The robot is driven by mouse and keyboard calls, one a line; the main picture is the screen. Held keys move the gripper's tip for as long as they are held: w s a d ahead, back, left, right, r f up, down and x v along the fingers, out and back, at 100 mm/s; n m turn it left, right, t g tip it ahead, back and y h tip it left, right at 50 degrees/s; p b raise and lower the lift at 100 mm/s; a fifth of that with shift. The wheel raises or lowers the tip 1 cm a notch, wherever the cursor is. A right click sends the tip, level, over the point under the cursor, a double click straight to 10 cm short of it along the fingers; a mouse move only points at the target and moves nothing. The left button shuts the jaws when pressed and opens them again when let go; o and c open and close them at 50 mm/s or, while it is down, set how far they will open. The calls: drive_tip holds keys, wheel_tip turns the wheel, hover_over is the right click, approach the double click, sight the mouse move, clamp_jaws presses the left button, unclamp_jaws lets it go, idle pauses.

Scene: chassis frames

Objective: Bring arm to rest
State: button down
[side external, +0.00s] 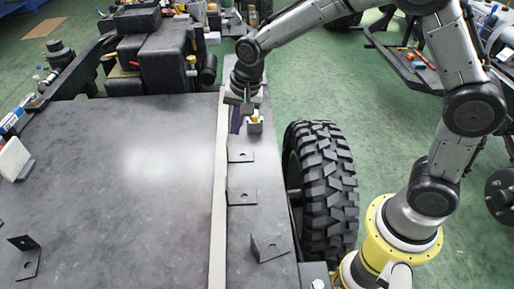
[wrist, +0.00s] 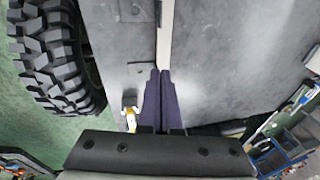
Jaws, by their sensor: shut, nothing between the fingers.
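My gripper (side external: 236,127) hangs at the far end of the dark chassis plate (side external: 130,185), above the light rail (side external: 218,215). In the wrist view its two dark purple fingers (wrist: 160,73) lie side by side, shut and empty. A small dark block with a yellow part (side external: 254,122) sits close to the right of the fingers in the side view. It also shows in the wrist view (wrist: 130,103), left of the fingers and apart from them. Whether the fingertips touch the surface I cannot tell.
Black angle brackets (side external: 241,155) stand along the strip right of the rail. A large tyre (side external: 325,185) is beside the plate. Dark machinery (side external: 165,55) stands beyond its far end. A cluttered black rack (side external: 405,60) is at upper right. Green floor (side external: 305,90) lies open between.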

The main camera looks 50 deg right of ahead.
drive_tip(key=s+d+r+n+t, duration=0.1)
drive_tip(key=s+d+r+t, duration=0.15)
drive_tip(key=s+r, duration=0.5)
drive_tip(key=s+d+r+n+t, duration=0.1)
drive_tip(key=s+d+r, duration=0.3)
drive_tip(key=s+r, duration=0.3)
drive_tip(key=s+d+f+n, duration=0.2)
drive_tip(key=s+n, duration=0.5)
drive_tip(key=s, duration=0.5)
drive_tip(key=shift+s+f+n+g+h, duration=0.3)
drive_tip(key=shift+s+f+n+g, duration=0.1)
drive_tip(key=shift+f, duration=0.15)
